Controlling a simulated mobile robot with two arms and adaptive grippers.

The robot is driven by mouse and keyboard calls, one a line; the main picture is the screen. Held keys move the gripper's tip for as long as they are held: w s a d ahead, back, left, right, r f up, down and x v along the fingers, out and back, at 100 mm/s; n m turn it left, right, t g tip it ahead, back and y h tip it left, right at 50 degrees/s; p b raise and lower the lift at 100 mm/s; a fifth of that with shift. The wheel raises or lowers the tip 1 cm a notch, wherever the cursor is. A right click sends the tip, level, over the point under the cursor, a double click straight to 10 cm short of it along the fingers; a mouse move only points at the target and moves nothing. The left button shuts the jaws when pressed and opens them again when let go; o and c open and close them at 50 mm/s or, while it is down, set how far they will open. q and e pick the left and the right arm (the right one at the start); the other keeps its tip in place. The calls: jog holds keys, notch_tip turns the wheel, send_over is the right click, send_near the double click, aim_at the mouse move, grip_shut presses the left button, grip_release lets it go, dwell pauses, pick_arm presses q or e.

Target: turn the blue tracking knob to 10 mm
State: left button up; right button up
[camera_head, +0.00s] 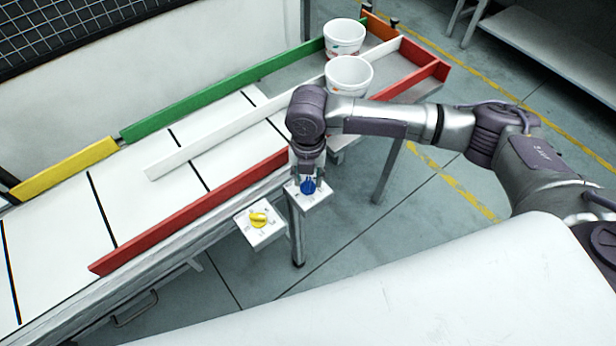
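The blue tracking knob (308,186) sits on a small white dial plate (318,197) at the front edge of the conveyor. My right arm comes in from the right, and its gripper (307,178) points down right over the blue knob. The fingers are small and partly hidden by the wrist, so I cannot tell whether they touch the knob or how far they are closed. The scale marks on the plate are too small to read, and the gripper hides part of them. My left gripper is not in view.
A yellow knob (258,219) on a second white plate stands to the left. The conveyor (60,240) has red, green, white and yellow guide rails. Two white tubs (349,76) (344,37) stand at its far end. A large white surface (400,290) fills the lower right.

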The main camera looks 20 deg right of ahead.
jog(key=shift+f, duration=0.7)
grip_shut()
